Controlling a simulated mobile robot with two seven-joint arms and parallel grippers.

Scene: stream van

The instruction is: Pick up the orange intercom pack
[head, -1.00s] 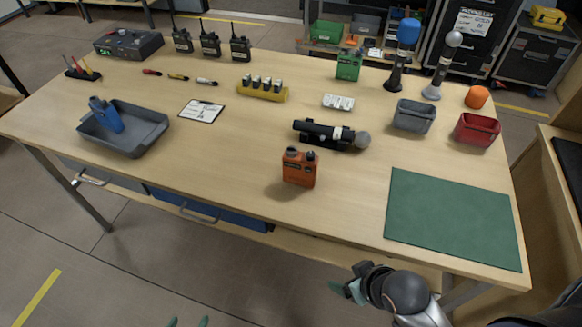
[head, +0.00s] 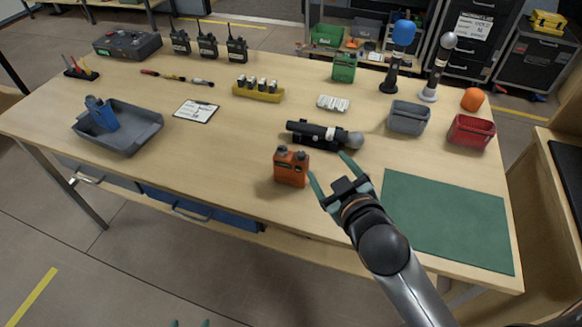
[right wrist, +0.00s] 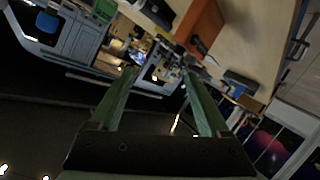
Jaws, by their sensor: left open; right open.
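The orange intercom pack (head: 291,167) stands upright on the wooden table, near its front edge, with two dark knobs on top. My right gripper (head: 329,170) is open just to the right of the pack, with its green fingers spread and nothing between them. In the right wrist view the open fingers (right wrist: 160,78) show, and the orange pack (right wrist: 200,27) is beyond them near the top. My left gripper (head: 190,323) is open at the bottom edge of the head view, below the table's front edge; only its fingertips show.
A black microphone (head: 325,135) lies just behind the pack. A green mat (head: 445,225) is to the right. A grey tray (head: 140,136) holding a blue pack (head: 102,112) is at the left. A green pack (head: 344,68) stands at the back.

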